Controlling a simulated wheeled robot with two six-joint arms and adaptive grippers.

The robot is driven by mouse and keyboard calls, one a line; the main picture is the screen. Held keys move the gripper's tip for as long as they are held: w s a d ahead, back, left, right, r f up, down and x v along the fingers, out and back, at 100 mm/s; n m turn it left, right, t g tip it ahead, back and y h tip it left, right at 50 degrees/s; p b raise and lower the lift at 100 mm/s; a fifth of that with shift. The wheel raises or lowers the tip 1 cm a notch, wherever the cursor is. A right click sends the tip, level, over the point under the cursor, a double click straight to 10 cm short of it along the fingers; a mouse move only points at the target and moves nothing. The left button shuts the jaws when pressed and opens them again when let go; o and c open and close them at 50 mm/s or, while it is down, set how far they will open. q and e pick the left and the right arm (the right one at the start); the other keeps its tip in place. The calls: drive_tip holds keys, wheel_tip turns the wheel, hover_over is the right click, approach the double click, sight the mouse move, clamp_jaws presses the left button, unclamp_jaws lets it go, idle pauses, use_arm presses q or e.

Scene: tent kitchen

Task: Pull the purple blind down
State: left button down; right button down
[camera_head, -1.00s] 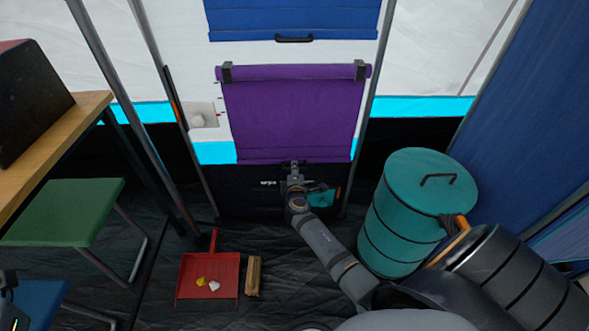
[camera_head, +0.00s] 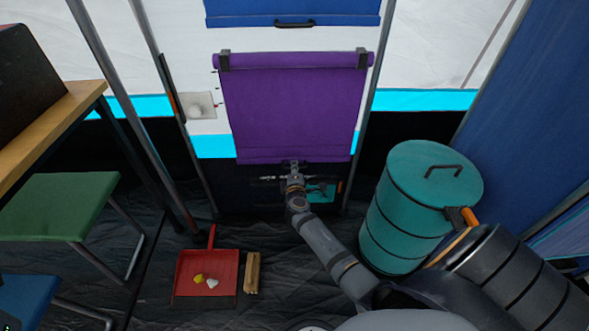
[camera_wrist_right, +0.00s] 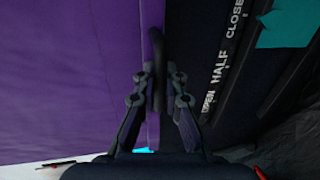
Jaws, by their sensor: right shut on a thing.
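The purple blind (camera_head: 292,105) hangs from a roller held by two dark brackets, unrolled to a hem bar near the dark lower wall. My right gripper (camera_head: 294,170) is at the middle of the hem. In the right wrist view, my right gripper (camera_wrist_right: 160,85) is shut on the blind's dark handle (camera_wrist_right: 158,50) beside the purple cloth (camera_wrist_right: 70,80). White lettering (camera_wrist_right: 222,60) reading OPEN, HALF and CLOSE shows on the dark wall beside it. My left gripper is not clearly in view.
A blue blind (camera_head: 290,12) with a dark handle hangs above. A teal barrel (camera_head: 415,215) and a dark barrel (camera_head: 520,275) stand on the right. A red dustpan (camera_head: 206,280) and a wooden block (camera_head: 252,272) lie on the floor. A green stool (camera_head: 55,205) is on the left.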

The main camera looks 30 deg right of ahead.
drive_tip(key=shift+s+a+f, duration=0.1)
drive_tip(key=shift+s+f, duration=0.05)
drive_tip(key=shift+f, duration=0.3)
drive_tip(key=c, duration=1.4)
unclamp_jaws()
drive_tip(key=shift+r, duration=0.15)
drive_tip(key=shift+v, duration=5.95)
drive_tip(key=shift+r, duration=0.1)
